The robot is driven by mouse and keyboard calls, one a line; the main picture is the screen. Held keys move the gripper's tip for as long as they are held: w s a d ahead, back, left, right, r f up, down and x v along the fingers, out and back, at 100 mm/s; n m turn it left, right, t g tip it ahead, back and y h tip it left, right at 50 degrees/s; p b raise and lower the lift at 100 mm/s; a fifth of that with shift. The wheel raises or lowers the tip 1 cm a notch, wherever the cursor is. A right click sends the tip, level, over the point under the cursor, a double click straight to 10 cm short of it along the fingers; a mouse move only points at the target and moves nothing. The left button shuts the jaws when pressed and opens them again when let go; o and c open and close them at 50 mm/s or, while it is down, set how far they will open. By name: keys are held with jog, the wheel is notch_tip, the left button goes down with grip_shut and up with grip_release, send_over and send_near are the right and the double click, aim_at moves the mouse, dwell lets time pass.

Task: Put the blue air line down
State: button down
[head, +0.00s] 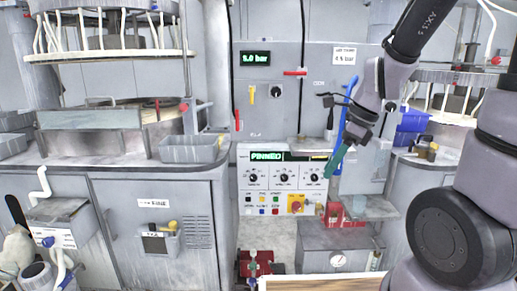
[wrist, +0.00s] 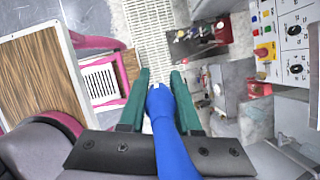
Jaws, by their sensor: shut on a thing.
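The blue air line (wrist: 172,145) runs up the middle of the wrist view, between the two green fingers of my gripper (wrist: 160,84). Its near end reaches the bottom edge and its far end stops close to the fingertips. My gripper is shut on it. In the head view the blue air line (head: 350,95) shows as a thin upright strip beside my wrist, and the green fingers of my gripper (head: 336,160) point down in front of the grey control cabinet. The gripped part is partly hidden there by my arm.
The control panel (head: 287,178) with dials and buttons is behind my gripper. A red item (head: 335,213) and a grey box with a gauge (head: 340,262) stand below it. A wooden-topped surface (wrist: 38,80) is at the left of the wrist view, beside pale floor grating (wrist: 150,25).

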jog(key=shift+s, duration=0.2)
jog(key=w+d+f+n+g+h, duration=0.2)
jog(key=w+d+f+n, duration=0.3)
jog(key=w+f+n, duration=0.4)
jog(key=w+d+f+n+g+h, duration=0.2)
jog(key=w+d+f+n, duration=0.3)
jog(key=w+f+n, duration=0.4)
jog(key=w+n+g, duration=0.1)
jog(key=n, duration=0.2)
jog(key=shift+w+d+n+g, duration=0.2)
jog(key=shift+d+n+g, duration=0.1)
jog(key=shift+d+g, duration=0.1)
